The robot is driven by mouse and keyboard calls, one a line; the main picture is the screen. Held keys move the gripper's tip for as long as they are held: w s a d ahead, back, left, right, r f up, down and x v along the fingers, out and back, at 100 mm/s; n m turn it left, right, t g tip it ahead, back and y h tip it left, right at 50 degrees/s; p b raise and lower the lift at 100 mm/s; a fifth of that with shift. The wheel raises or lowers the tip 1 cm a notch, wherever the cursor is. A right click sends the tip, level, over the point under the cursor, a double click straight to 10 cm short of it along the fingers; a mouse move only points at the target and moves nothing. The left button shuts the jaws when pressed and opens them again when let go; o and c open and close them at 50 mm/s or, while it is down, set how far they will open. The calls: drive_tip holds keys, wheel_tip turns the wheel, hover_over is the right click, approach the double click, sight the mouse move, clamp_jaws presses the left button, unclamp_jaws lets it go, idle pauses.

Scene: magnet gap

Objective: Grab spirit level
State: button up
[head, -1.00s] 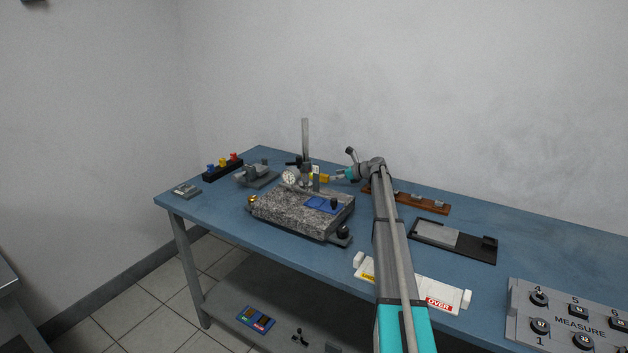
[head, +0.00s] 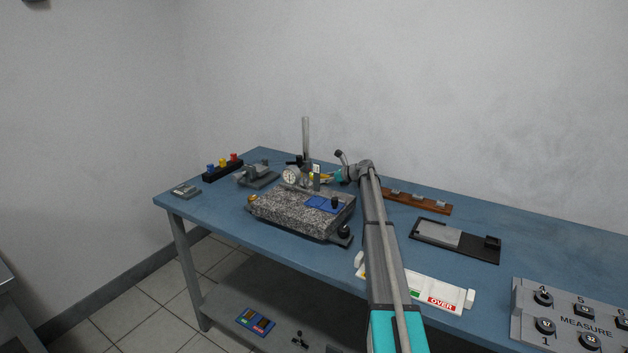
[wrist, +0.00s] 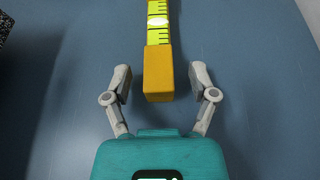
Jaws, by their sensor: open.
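The spirit level (wrist: 158,72) is a yellow-orange bar with a bright green-yellow vial section further along it. In the wrist view it runs from the top edge down to a blunt near end. My gripper (wrist: 161,84) is open, with one finger on each side of that near end and a visible gap on both sides. In the head view my gripper (head: 334,177) is at the back of the bench, just right of the dial gauge stand, where only a small piece of yellow shows.
A granite plate (head: 290,212) with a blue pad on it sits in front of the dial gauge (head: 290,176) and its upright post (head: 306,140). A brown rack (head: 420,201) and a black tray (head: 462,252) lie to the right.

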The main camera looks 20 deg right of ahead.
drive_tip(key=shift+w+a+f, duration=0.1)
drive_tip(key=shift+w+a, duration=0.1)
drive_tip(key=shift+c, duration=0.2)
clamp_jaws()
idle(0.4)
